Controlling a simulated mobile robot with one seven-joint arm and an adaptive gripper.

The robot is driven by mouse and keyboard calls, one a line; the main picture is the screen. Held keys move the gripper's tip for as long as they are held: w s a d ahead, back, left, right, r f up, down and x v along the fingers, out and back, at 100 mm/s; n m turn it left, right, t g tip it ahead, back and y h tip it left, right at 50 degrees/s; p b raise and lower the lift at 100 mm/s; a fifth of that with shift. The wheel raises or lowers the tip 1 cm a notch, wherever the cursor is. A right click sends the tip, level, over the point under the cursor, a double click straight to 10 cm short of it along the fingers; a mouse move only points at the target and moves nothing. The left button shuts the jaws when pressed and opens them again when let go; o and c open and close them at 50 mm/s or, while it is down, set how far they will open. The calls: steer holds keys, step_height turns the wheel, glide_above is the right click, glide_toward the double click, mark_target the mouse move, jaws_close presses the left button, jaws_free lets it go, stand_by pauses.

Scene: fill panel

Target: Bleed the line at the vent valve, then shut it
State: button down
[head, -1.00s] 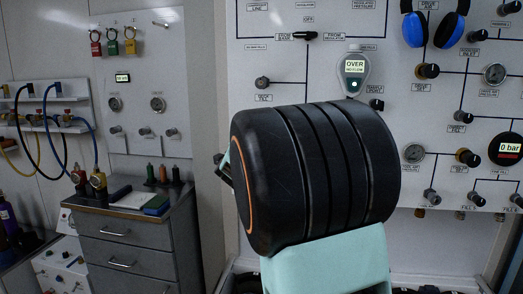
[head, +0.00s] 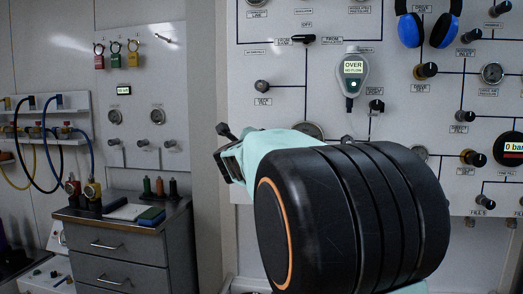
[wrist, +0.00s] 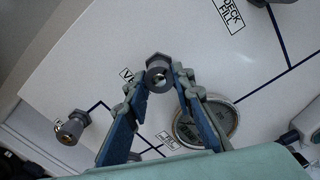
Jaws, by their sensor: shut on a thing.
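The vent valve's grey knob (wrist: 158,69) is in the wrist view, between the tips of my gripper (wrist: 158,80). A partly covered label starting "VE" (wrist: 127,75) is beside it. My gripper's two blue-grey fingers are shut on the knob, one on each side. In the head view my own arm hides the valve and the fingers.
In the wrist view a round gauge (wrist: 207,122) sits close to the right finger, and another grey knob (wrist: 72,127) lies to the left. Blue ear defenders (head: 428,30) hang on the panel. A grey drawer cabinet (head: 120,255) stands at left.

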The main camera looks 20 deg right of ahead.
steer(key=shift+f+m+b, duration=0.1)
steer(key=shift+m+b, duration=1.15)
steer(key=shift+m, duration=0.95)
steer(key=c, duration=1.6)
jaws_free()
steer(key=shift+a, duration=0.1)
steer(key=shift+v, duration=3.7)
